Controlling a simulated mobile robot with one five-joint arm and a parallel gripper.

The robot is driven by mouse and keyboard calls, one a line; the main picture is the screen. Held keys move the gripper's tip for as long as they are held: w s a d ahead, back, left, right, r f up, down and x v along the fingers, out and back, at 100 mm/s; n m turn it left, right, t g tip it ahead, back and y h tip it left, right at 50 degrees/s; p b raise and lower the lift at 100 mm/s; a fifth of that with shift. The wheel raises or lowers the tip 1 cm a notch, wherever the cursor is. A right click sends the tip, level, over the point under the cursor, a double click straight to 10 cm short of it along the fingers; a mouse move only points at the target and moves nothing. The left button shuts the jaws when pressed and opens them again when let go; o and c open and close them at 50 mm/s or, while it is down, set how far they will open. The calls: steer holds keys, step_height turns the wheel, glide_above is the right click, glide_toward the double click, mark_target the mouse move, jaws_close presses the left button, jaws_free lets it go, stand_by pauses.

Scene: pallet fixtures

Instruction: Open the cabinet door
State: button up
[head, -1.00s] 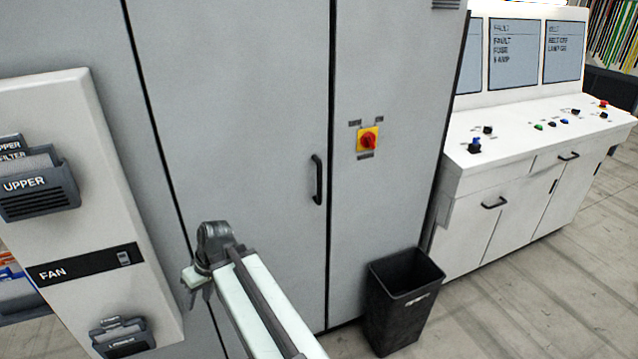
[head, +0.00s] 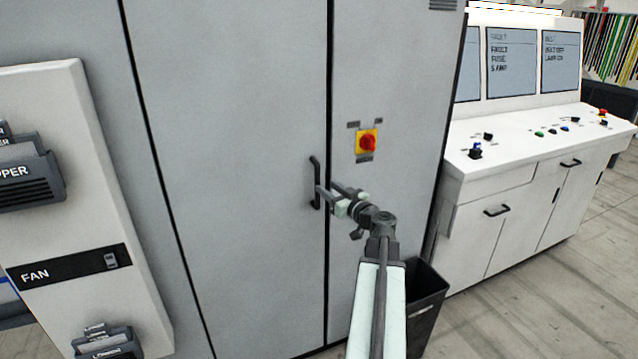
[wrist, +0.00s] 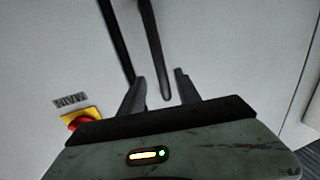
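The grey cabinet door (head: 230,150) is shut flush, with a dark seam along its right edge. Its black vertical bar handle (head: 314,172) is near that edge. My gripper (head: 322,198) is at the lower part of the handle, reaching in from the right. In the wrist view, my gripper (wrist: 160,85) has its two fingers apart. The handle (wrist: 155,48) runs between them, its end showing near the fingertips. I cannot tell whether either finger touches it.
A red and yellow rotary switch (head: 367,143) is on the panel right of the seam, close above my arm. A black bin (head: 428,300) stands below, partly hidden by my arm. A white control console (head: 540,150) is at right, a FAN panel (head: 90,200) at left.

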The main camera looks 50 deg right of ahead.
mark_target(319, 182)
steer(key=w, duration=0.4)
steer(key=w+d, duration=0.1)
steer(key=w, duration=0.1)
steer(key=shift+c, duration=0.3)
jaws_close()
stand_by(0.9)
